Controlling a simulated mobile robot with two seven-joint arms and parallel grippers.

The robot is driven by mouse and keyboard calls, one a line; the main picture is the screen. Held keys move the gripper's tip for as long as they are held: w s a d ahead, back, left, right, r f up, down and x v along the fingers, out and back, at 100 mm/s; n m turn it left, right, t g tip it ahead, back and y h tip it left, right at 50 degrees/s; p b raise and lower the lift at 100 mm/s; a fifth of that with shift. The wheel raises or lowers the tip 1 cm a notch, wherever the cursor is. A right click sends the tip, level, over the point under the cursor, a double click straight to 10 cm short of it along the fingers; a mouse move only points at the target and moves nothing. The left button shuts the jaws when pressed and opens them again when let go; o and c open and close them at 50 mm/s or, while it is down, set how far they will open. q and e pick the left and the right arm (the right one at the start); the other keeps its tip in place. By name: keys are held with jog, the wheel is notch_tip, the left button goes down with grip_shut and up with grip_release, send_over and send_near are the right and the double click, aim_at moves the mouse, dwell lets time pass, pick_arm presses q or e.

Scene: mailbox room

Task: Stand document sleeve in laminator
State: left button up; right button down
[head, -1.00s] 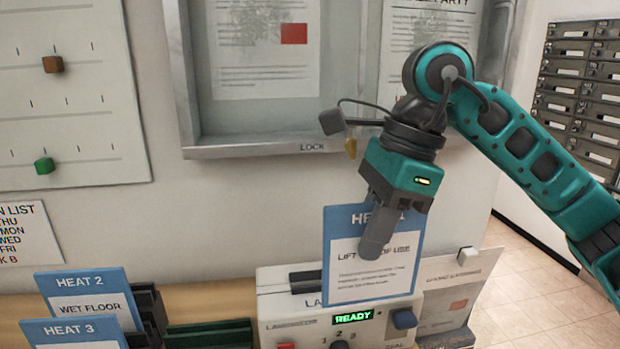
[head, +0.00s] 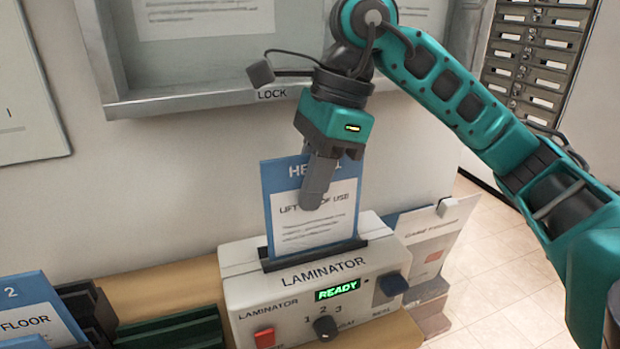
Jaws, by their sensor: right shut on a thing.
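The laminator is a white box with a green READY display, a red switch, a dark dial and a blue button. My right gripper (head: 314,192) points down in front of the sleeve's upper part and is shut on it. My left gripper is out of view.
Other blue-headed sleeves (head: 39,311) stand in dark holders at the lower left, beside a green rack (head: 170,331). Printed sheets (head: 432,250) stand right of the laminator. A metal-framed notice case (head: 180,101) hangs behind; grey mailboxes (head: 540,48) are at the upper right.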

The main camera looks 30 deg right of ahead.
aim_at(303, 253)
jog(key=shift+f+b, duration=0.55)
jog(key=shift+f, duration=0.4)
jog(key=shift+f+b, duration=0.3)
jog(key=shift+f, duration=0.05)
jog(key=shift+f+b, duration=0.6)
jog(key=shift+f, duration=0.05)
jog(key=shift+f+b, duration=0.3)
jog(key=shift+f, duration=0.05)
jog(key=shift+f+b, duration=0.8)
jog(key=shift+f, duration=0.1)
jog(key=shift+f+b, duration=0.35)
jog(key=shift+f, duration=0.05)
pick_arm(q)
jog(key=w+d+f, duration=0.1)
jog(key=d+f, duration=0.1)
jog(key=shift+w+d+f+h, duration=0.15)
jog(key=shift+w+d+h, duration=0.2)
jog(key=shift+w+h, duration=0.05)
pick_arm(e)
jog(key=shift+f, duration=0.2)
